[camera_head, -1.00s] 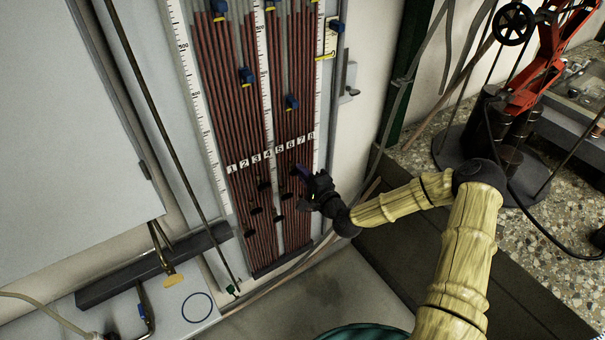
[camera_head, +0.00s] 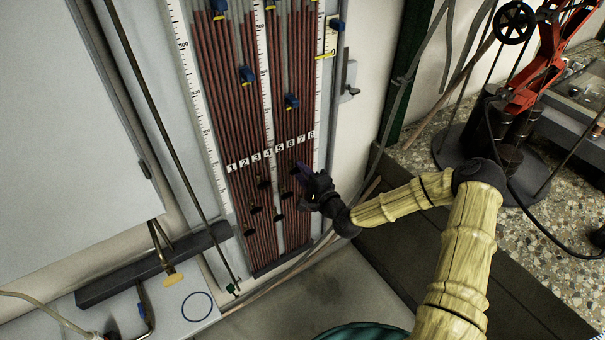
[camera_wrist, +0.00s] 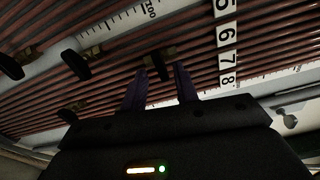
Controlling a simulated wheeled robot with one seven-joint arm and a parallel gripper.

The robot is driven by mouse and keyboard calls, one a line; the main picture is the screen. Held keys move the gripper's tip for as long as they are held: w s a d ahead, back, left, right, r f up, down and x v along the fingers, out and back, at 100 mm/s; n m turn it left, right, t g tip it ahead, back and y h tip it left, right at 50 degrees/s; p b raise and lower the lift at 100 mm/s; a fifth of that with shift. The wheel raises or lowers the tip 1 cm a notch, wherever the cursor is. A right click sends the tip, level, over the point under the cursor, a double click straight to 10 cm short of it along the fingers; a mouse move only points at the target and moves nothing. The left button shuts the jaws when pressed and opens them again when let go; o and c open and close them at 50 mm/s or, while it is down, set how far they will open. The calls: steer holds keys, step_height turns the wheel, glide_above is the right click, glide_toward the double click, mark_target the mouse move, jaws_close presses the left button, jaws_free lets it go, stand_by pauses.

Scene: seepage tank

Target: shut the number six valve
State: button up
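The tube panel (camera_head: 245,120) carries number plates 1 to 8 (camera_head: 290,144), and plates 5 to 8 (camera_wrist: 227,45) show in the wrist view. Several black-handled valves with brass fittings sit below the plates. One valve (camera_wrist: 158,64) lies at the tips of my gripper's purple fingers (camera_wrist: 160,75), between them in the picture; contact cannot be made out. Other valves lie to its left, one near the scale (camera_wrist: 76,64) and one lower (camera_wrist: 70,114). No valve bears a readable number, so which is six is uncertain. My gripper (camera_head: 303,170) is open, right of the lower tubes.
Blue clamps (camera_head: 291,101) sit higher on the tubes. A grey ledge (camera_head: 155,265) stands at the lower left. A red stand (camera_head: 545,65) and the speckled counter (camera_head: 420,145) lie on the right. The floor (camera_head: 320,295) below the panel looks clear.

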steer(key=shift+r, duration=0.1)
steer(key=v, duration=1.7)
steer(key=shift+d+b, duration=0.2)
steer(key=shift+b, duration=0.1)
steer(key=shift+s, duration=0.15)
